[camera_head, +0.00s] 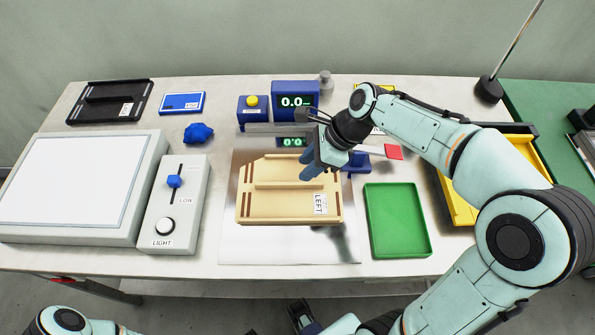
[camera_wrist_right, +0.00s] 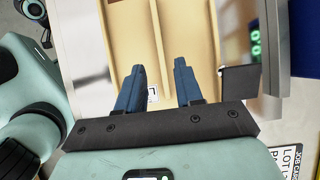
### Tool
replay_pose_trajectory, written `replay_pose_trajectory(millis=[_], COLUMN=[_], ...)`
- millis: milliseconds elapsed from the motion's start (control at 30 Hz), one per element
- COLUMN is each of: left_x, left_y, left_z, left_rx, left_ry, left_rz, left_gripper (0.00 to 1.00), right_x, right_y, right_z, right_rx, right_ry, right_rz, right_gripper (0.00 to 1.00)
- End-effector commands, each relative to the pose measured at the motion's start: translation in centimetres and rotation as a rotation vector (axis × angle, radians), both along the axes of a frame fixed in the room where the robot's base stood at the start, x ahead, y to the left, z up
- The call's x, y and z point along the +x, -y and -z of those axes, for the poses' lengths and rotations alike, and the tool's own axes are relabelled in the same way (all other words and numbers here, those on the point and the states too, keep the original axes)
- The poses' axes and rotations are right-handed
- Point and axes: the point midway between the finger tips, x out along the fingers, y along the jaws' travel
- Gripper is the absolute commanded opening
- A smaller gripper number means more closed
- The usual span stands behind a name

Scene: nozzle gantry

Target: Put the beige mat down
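The beige mat (camera_head: 274,203), a ribbed beige board with a white "LEFT" label, appears to lie flat over the shiny metal plate (camera_head: 240,250) in the middle of the table. My right gripper (camera_head: 312,172) is at the mat's upper right part and hides some of it. In the right wrist view the mat (camera_wrist_right: 190,40) fills the space ahead of the fingers. The right gripper's two blue fingers (camera_wrist_right: 158,85) stand apart, one on each side of a raised rib, with gaps visible. A dark and blue piece at the bottom edge may be my left gripper (camera_head: 304,318); its fingers are unclear.
A green tray (camera_head: 400,250) stands right of the plate, and a yellow bin (camera_head: 525,150) beyond my right arm. A grey control box (camera_head: 177,220) and a light panel (camera_head: 75,190) stand left. Blue display boxes (camera_head: 295,88) stand behind the plate.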

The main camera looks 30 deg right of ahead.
Motion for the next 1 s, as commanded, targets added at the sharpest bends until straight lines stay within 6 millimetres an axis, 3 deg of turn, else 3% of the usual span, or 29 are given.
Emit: replay_pose_trajectory(millis=[100, 300, 1000], left_x=[0.2, 0.2, 0.2], left_y=[0.0, 0.0, 0.0], left_z=[-0.5, -0.8, -0.8], left_rx=[0.0, 0.0, 0.0], left_ry=[0.002, 0.002, 0.003], left_rz=[0.0, 0.0, 0.0], left_gripper=[0.43, 0.43, 0.43], right_x=[-0.6, -1.1, -1.2], right_y=[1.1, 1.8, 1.9], right_z=[-2.1, -3.7, -3.9], right_rx=[-0.002, -0.001, 0.0], right_ry=[0.003, -0.001, -0.001], right_rz=[0.003, 0.0, 0.0], right_gripper=[0.36, 0.36, 0.36])
